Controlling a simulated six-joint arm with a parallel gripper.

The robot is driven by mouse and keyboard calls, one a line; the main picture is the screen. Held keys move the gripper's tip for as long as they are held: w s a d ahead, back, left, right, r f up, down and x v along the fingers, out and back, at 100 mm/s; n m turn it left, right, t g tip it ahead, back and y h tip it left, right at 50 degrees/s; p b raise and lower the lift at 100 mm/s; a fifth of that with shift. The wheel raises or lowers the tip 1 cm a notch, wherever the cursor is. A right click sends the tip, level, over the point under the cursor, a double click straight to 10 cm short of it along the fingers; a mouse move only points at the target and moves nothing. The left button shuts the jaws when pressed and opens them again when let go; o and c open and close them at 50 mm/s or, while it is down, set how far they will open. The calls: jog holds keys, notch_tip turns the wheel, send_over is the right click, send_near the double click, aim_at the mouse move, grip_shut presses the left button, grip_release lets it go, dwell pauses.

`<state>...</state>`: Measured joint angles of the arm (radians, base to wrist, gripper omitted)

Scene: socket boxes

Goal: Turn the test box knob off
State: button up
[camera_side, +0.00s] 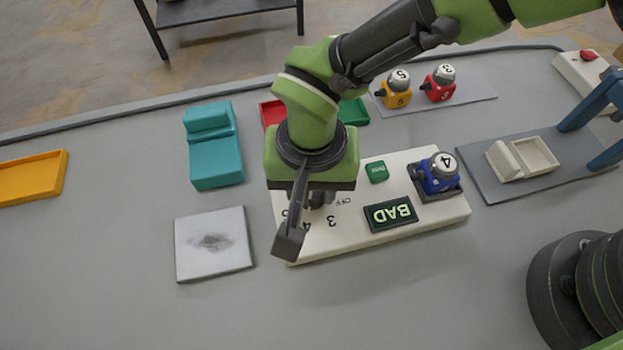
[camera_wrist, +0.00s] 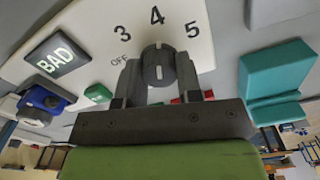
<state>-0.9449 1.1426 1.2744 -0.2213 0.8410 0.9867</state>
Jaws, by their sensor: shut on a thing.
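The test box (camera_side: 440,213) is a white slab with a dial marked OFF, 3, 4 and 5. It also shows in the wrist view (camera_wrist: 90,25). Its dark round knob (camera_wrist: 158,62) sits between the fingers of my gripper (camera_wrist: 158,76). My gripper is shut on the knob, and the white mark on the knob points at the 4. In the side view my gripper (camera_side: 303,215) comes down over the dial and hides most of the knob. The display (camera_side: 390,213) reads BAD. A green button (camera_side: 376,172) is beside it.
A blue unit with a ball marked 4 (camera_side: 438,173) sits in the box's right end. A teal block (camera_side: 213,145) and a grey stained plate (camera_side: 213,243) lie left. Yellow (camera_side: 397,88) and red (camera_side: 439,83) units stand behind. An orange tray (camera_side: 32,178) is far left.

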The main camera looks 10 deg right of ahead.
jog(key=shift+n, duration=0.3)
jog(key=n, duration=0.3)
jog(key=shift+n, duration=0.3)
jog(key=n, duration=0.4)
jog(key=shift+n, duration=0.3)
jog(key=n, duration=0.4)
jog(key=shift+s+n, duration=0.1)
jog(key=shift+n, duration=2.4)
jog(key=o, duration=0.9)
jog(key=shift+o, duration=0.2)
